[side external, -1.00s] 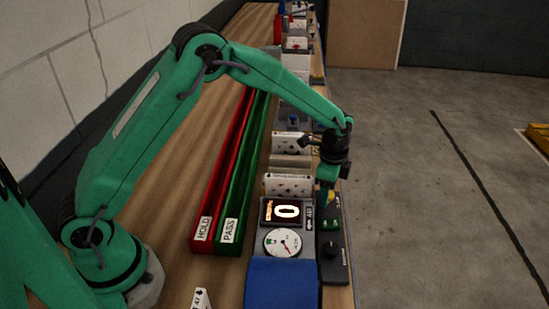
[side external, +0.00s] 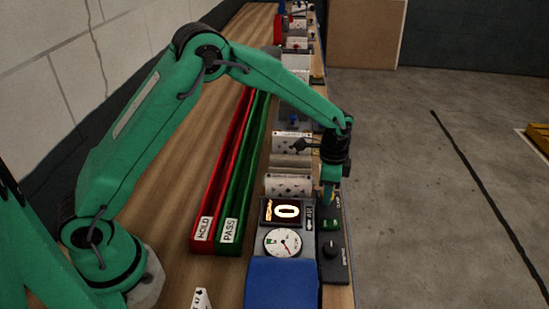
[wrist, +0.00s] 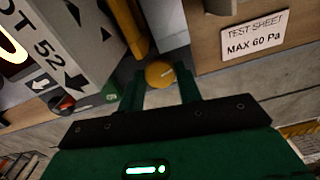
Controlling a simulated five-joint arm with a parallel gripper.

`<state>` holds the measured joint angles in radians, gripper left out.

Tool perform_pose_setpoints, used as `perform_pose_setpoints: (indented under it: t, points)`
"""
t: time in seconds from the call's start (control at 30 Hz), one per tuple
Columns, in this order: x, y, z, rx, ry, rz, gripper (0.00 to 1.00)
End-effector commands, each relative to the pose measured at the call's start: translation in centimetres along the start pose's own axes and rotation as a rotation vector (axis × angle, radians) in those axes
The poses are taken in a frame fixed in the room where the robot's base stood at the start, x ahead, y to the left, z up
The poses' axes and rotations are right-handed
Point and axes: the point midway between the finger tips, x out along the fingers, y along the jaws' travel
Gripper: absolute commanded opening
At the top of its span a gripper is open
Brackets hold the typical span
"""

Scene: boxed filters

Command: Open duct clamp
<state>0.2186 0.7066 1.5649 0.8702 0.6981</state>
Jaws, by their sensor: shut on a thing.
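The duct clamp's yellow lever (wrist: 127,25) shows at the top of the wrist view, with a round yellow knob (wrist: 158,73) near it. My gripper (wrist: 160,84) has its two green fingers on either side of the knob and is shut on it. In the side view my gripper (side external: 329,195) points down at the far end of the dark control panel (side external: 343,268). Some yellow shows at its fingertips there, but the fingers hide most of the clamp. How far the clamp is open cannot be told.
A green button (side external: 330,223) and a black knob (side external: 331,245) sit on the panel near my gripper. A display (side external: 286,211) reading 0 and a round gauge (side external: 289,243) stand to the left. Red (side external: 204,222) and green (side external: 231,222) troughs lie further left. A test sheet label (wrist: 253,36) reads MAX 60 Pa.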

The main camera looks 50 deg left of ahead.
Motion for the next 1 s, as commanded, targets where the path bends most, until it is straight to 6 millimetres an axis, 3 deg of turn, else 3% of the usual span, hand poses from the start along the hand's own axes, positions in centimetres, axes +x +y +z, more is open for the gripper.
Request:
perform_pose_setpoints:
  t: [0.6,1.0]
  points:
    - [-0.07,0.00,-0.01,-0.560,0.000,0.000,0.11]
    - [-0.08,0.00,-0.01,-0.781,0.000,0.000,0.11]
